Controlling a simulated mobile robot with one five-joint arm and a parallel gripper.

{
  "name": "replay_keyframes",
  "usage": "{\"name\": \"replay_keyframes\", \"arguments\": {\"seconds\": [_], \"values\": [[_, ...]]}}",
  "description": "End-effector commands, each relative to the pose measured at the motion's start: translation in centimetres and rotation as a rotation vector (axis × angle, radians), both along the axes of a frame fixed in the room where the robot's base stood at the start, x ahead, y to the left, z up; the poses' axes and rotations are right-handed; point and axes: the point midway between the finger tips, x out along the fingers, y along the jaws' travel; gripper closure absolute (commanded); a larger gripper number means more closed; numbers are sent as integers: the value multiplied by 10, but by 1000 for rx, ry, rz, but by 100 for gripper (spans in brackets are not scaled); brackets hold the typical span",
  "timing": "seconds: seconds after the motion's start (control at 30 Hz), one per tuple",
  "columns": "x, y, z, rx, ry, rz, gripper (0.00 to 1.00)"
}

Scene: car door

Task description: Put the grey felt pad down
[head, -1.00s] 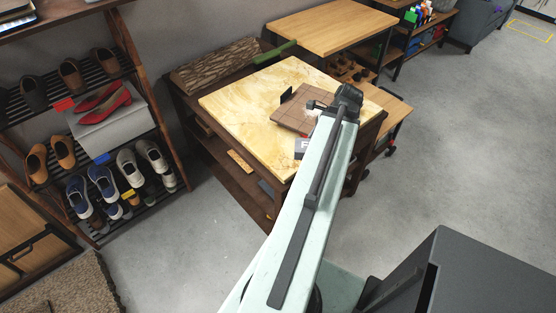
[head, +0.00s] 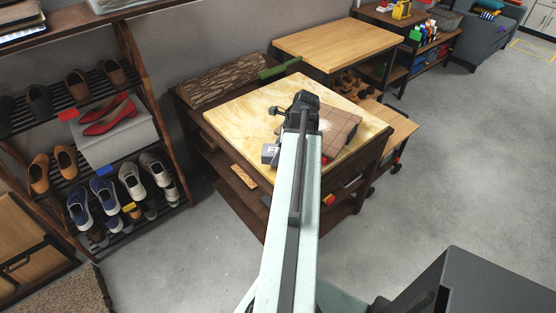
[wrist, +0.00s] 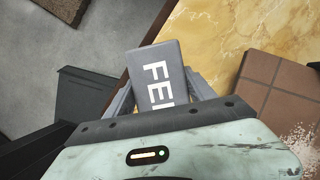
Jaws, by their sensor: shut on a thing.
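The grey felt pad (wrist: 157,68), a small dark grey block with white letters, is between the fingers of my gripper (wrist: 160,92) in the wrist view. My gripper is shut on it. In the head view the pad (head: 269,154) shows just left of my arm, at the front edge of the yellow marble-like tabletop (head: 235,113). The fingers are hidden by my arm there. In the wrist view the pad overlaps the table's edge, with floor beyond its left side. I cannot tell its height above the top.
A brown tiled board (head: 340,130) lies on the tabletop right of my arm, with a pale powdery patch (wrist: 302,143) by it. A log-like slab (head: 222,80) and a green-handled tool (head: 280,68) lie behind. A shoe rack (head: 165,150) stands left. The tabletop's left part looks bare.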

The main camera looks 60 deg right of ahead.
Motion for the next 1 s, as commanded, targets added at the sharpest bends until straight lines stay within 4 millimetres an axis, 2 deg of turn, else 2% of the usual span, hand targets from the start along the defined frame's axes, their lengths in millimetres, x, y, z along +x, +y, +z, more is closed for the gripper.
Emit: {"name": "replay_keyframes", "arguments": {"seconds": [0.07,0.3,0.53,0.67,0.7,0.77,1.0], "values": [[0,0,-3,0,0,0,69],[-1,0,-39,0,0,0,69],[-1,0,-35,0,0,-1,69],[-1,0,-39,0,0,-1,69],[-1,0,-39,0,0,-1,31],[-2,0,-38,0,0,-1,15],[-3,1,-38,3,4,1,15]]}}
